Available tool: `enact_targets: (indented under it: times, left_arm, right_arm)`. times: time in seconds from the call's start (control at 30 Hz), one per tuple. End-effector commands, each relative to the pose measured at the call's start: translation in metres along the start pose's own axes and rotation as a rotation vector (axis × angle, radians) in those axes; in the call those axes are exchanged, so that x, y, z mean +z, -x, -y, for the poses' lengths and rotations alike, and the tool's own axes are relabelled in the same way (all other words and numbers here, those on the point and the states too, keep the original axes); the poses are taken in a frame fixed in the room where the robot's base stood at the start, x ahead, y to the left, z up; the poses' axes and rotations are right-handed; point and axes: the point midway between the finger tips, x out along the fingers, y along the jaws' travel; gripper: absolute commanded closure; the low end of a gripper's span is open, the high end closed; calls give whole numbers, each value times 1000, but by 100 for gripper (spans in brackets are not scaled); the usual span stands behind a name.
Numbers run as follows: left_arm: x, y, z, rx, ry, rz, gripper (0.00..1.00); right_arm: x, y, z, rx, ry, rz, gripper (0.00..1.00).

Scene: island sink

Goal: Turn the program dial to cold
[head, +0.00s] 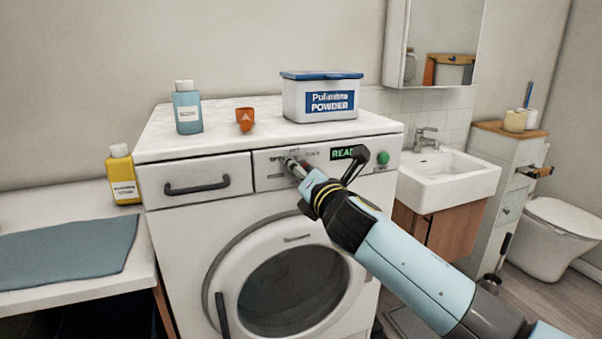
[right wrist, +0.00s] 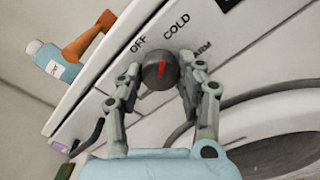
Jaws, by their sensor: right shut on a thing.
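The program dial (right wrist: 160,71) is a round dark grey knob with a red mark on its face. The red mark appears to lie toward the COLD label (right wrist: 177,27), which sits between OFF (right wrist: 138,45) and WARM (right wrist: 203,48). My right gripper (right wrist: 160,78) is shut on the dial, with one finger on each side of it. In the head view my right gripper (head: 297,168) covers the dial on the control panel of the washing machine (head: 180,235). My left gripper is not in view.
The panel has a lit green display (head: 342,154) and a green button (head: 383,158). A powder box (head: 320,103), an orange cup (head: 245,120) and a blue bottle (head: 187,110) stand on top. A drawer handle (head: 197,187) sticks out left; the round door (head: 285,285) is below.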

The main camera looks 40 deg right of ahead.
Motion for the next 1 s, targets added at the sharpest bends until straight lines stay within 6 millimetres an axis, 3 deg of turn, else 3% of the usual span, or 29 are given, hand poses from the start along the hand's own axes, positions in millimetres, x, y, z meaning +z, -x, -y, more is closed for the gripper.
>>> enact_targets:
  times: [0.3,0.77,0.8,1.0]
  left_arm:
    - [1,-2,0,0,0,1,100]
    - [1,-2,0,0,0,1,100]
    - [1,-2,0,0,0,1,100]
    - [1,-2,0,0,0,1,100]
  right_arm:
    - [0,0,1,-2,-96,0,95]
    - [0,0,1,-2,-109,-1,95]
    - [0,0,1,-2,-109,-1,62]
    - [0,0,0,-2,-109,0,40]
